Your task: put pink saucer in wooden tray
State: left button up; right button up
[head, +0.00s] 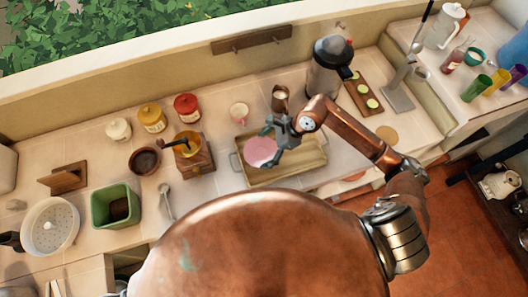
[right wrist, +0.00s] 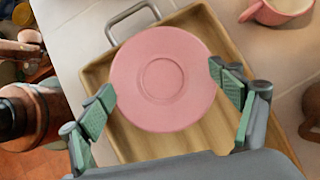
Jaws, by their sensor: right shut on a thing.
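The pink saucer (head: 260,152) is round and shows over the left part of the wooden tray (head: 308,162) in the head view. My right gripper (head: 272,136) is shut on the saucer. In the right wrist view the saucer (right wrist: 160,78) faces the camera, with green-padded fingers at its left and right edges. The tray (right wrist: 208,128) lies behind it, with a metal handle at its end. I cannot tell whether the saucer touches the tray floor. My left gripper is not in view.
A pink mug (head: 239,113) and a brown jug (head: 280,97) stand behind the tray. A coffee grinder (head: 195,155) stands to its left. A kettle (head: 327,68) and a board with green slices (head: 362,93) are at the back right.

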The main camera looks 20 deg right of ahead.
aim_at(264, 153)
jog(key=shift+f+p, duration=0.35)
jog(key=shift+f, duration=1.25)
jog(key=o, duration=1.8)
jog(key=shift+c, duration=0.2)
jog(key=b+v, duration=0.1)
jog(key=v, duration=1.1)
